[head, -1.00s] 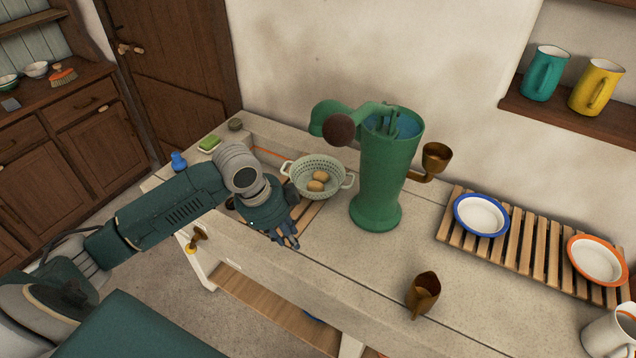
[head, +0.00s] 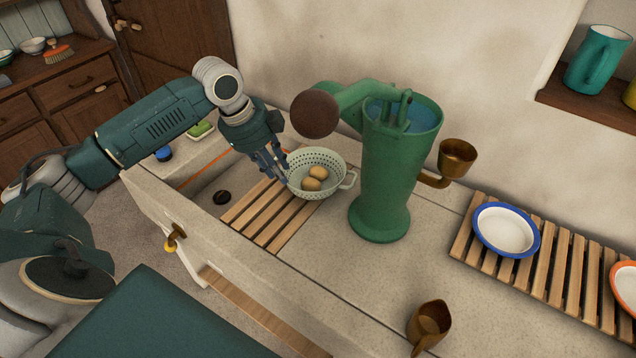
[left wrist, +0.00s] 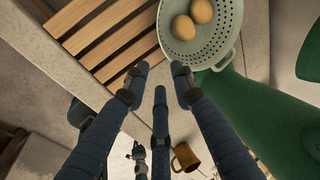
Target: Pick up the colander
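The colander (head: 319,189) is pale green with small holes and side handles. It holds two round tan items, potato- or egg-like (head: 313,178). It stands at the right end of a wooden slatted rack by the sink, left of the green pump. My left gripper (head: 276,172) is at the colander's left rim, fingers pointing down; it hides the left handle. In the left wrist view the colander (left wrist: 207,51) is at the top, and the left gripper's fingers (left wrist: 160,85) are spread apart with nothing between them. Whether they touch the rim cannot be told. My right gripper is not in view.
The tall green pump (head: 384,185) stands close to the colander's right. The slatted rack (head: 262,218) lies over the sink. A brown jug (head: 428,325) stands at the front. A blue-rimmed bowl (head: 505,230) sits on another rack (head: 546,275). The counter between is clear.

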